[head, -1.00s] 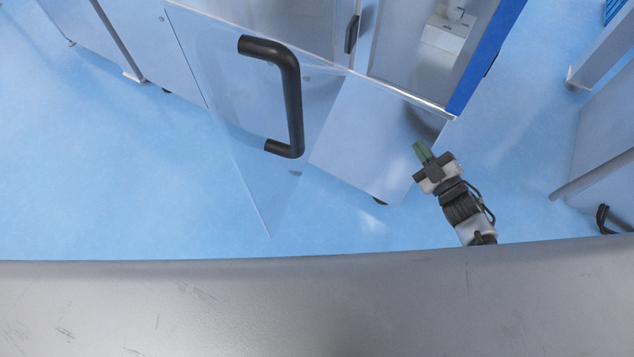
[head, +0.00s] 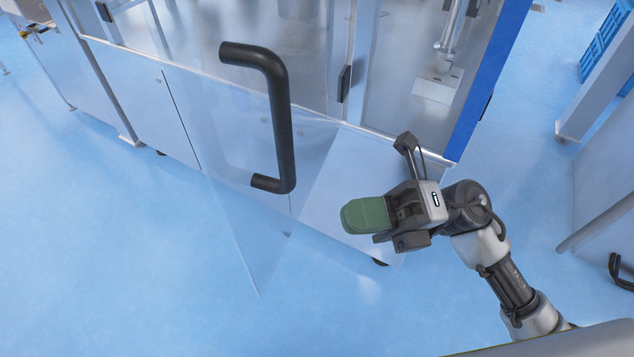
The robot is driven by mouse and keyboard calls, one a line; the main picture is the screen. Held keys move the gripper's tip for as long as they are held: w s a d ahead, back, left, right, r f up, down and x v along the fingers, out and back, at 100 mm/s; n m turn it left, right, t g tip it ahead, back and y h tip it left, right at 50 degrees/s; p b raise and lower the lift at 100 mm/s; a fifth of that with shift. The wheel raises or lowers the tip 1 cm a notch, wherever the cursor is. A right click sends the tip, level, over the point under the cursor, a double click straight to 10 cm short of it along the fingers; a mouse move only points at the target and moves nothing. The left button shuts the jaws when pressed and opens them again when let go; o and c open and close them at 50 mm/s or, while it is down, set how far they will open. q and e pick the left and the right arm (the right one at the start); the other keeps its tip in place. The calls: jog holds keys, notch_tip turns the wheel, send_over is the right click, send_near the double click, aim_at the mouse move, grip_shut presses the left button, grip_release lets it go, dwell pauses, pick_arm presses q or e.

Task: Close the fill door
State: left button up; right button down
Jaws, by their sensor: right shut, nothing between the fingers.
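The fill door (head: 232,215) is a clear panel that stands open, swung out from the machine toward me. Its black bar handle (head: 281,125) faces me near the middle of the head view. My right gripper (head: 362,216), with green fingertips, is shut and empty. It is to the right of the door and below the handle's lower end, apart from both in the picture. My left gripper is not in view.
The machine's metal cabinet (head: 140,105) and glazed front run across the back, with a blue corner post (head: 487,85) at the right. Another grey frame (head: 600,85) stands at far right. The blue floor at lower left is clear.

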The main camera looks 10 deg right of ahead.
jog(key=shift+w+a+r+p, duration=0.3)
jog(key=shift+a+r, duration=0.1)
jog(key=shift+a, duration=0.45)
jog(key=shift+w+a+r+p, duration=0.15)
jog(key=shift+w+a+r, duration=0.25)
jog(key=shift+a, duration=0.4)
jog(key=shift+w+a+r+p, duration=0.25)
jog(key=shift+a+r, duration=0.15)
jog(key=shift+a, duration=0.45)
